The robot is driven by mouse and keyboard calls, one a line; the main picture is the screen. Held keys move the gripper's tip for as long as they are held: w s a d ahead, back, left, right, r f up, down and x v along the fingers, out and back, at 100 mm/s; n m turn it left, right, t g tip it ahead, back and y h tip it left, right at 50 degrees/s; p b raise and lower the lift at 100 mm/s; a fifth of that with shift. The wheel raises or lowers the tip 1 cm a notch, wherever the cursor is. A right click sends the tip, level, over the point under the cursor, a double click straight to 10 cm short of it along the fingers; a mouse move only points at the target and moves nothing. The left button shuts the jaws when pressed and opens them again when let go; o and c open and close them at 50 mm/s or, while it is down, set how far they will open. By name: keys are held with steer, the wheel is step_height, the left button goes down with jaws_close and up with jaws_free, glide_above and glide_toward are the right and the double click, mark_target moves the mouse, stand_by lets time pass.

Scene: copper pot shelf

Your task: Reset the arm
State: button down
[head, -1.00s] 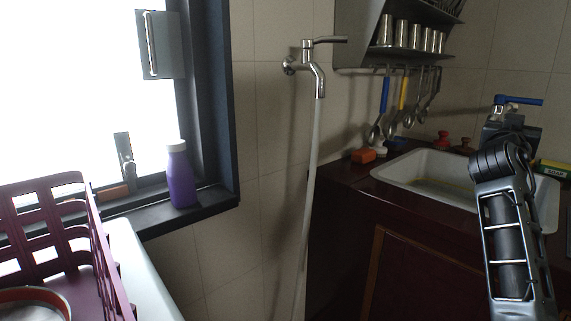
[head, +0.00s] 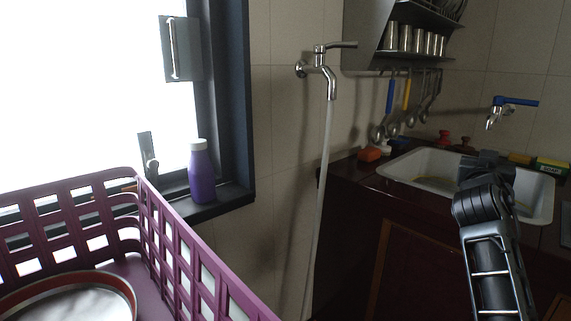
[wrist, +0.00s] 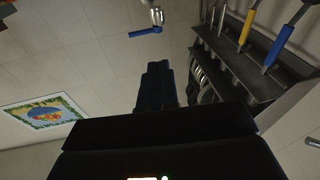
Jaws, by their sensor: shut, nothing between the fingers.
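My arm rises at the lower right of the head view. My gripper (head: 486,160) is at its far end, in front of the white sink, partly hidden behind the wrist. In the wrist view my gripper (wrist: 157,66) shows as dark fingers close together, with nothing held between them. It points toward the tiled wall and is apart from the blue-handled tap (wrist: 146,32).
The white sink (head: 541,200) is set in a dark red counter (head: 345,185). A shelf rack (head: 430,54) with hanging utensils is on the wall. A purple basket (head: 165,225) and purple bottle (head: 202,178) are left. A framed picture (wrist: 45,112) hangs on the wall.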

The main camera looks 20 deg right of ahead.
steer(key=s+a+f+n+t+y+p, duration=0.2)
steer(key=s+a+f+n+y, duration=0.15)
steer(key=a+f, duration=0.5)
steer(key=s+a+f+n+t+y+p, duration=0.15)
steer(key=s+a+f+y, duration=0.25)
steer(key=a+f, duration=0.5)
steer(key=s+a+f+n+t+y+p, duration=0.1)
steer(key=s+a+f+n+y+p, duration=0.25)
steer(key=s+a, duration=1)
steer(key=s+a+r+n+y+p, duration=0.1)
steer(key=s+a+r, duration=0.3)
steer(key=s, duration=0.7)
steer(key=s+a+r+n+y+p, duration=0.1)
steer(key=s+a+r+y+p, duration=0.1)
steer(key=s+a+r+y, duration=0.2)
steer(key=s+r, duration=0.3)
steer(key=s, duration=0.4)
steer(key=shift+s+g, duration=0.2)
steer(key=shift+g, duration=0.15)
